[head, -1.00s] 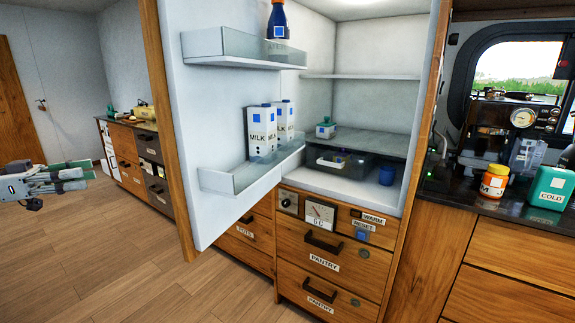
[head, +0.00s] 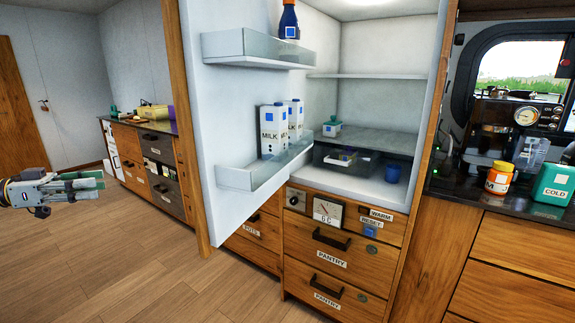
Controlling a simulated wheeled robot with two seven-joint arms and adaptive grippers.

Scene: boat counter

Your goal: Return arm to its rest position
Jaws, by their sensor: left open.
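My left gripper (head: 88,184) reaches in from the left edge, over the open wooden floor. Its fingers point right, and it is open with nothing between them. It is well apart from the open fridge door (head: 208,130) to its right. My right gripper is not in view.
The fridge door stands open, with milk cartons (head: 273,131) and a blue bottle (head: 289,22) on its shelves. Inside are a dark bin (head: 345,160) and a blue cup (head: 392,173). Drawers (head: 330,262) below are shut. Floor (head: 110,255) around my left gripper is clear.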

